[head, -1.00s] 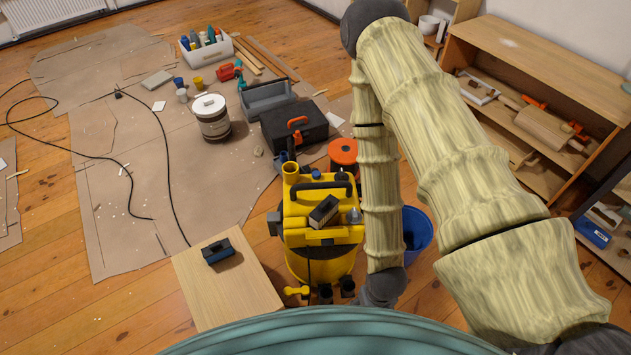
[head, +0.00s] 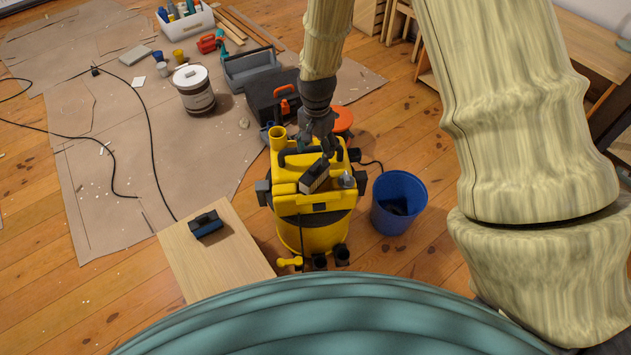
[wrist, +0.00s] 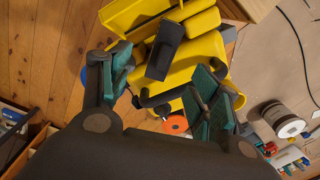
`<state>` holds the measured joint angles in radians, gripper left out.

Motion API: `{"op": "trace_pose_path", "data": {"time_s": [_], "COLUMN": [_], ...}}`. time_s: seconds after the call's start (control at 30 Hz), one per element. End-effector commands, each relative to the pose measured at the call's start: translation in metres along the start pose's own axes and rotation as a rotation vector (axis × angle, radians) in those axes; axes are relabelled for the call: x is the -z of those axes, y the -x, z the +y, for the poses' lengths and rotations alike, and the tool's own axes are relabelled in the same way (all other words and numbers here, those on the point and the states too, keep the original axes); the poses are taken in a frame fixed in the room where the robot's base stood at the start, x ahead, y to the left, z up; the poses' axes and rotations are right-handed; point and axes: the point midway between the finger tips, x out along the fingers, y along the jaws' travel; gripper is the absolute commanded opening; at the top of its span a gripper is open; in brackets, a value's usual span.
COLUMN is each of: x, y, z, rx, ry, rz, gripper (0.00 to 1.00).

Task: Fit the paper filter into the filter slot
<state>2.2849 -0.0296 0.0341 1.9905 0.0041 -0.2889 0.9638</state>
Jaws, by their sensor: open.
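A block with a dark frame and a pale face, seemingly the paper filter (head: 315,179), sits tilted on top of the yellow vacuum (head: 312,232). I cannot tell whether any of it is inside a slot. My gripper (head: 324,153) is just above and behind it in the head view. In the wrist view, my gripper (wrist: 158,84) is open, with its teal-padded fingers apart and nothing held. The filter's dark side (wrist: 165,50) shows beyond the fingertips, between them. The filter slot itself cannot be made out.
A dark block with a blue face (head: 206,223) lies on a wooden board (head: 238,252) to the left. A blue bucket (head: 399,202) stands right of the vacuum. A black toolbox (head: 268,98) and a paint can (head: 195,90) are behind. The vacuum's black handle (head: 300,152) is close to my gripper.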

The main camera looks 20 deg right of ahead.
Motion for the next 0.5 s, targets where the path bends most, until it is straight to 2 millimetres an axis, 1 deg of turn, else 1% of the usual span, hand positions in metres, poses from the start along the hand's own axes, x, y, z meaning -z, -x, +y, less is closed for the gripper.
{"op": "trace_pose_path", "data": {"time_s": [0.1,0.17,0.5], "x": [0.005,0.005,0.005], "y": [0.006,0.004,-0.037], "z": [-0.005,-0.005,-0.005], "rx": [-0.007,-0.010,-0.010], "ry": [-0.034,-0.040,-0.039], "rz": [0.003,0.003,0.003], "gripper": [0.62,0.62,0.62]}}
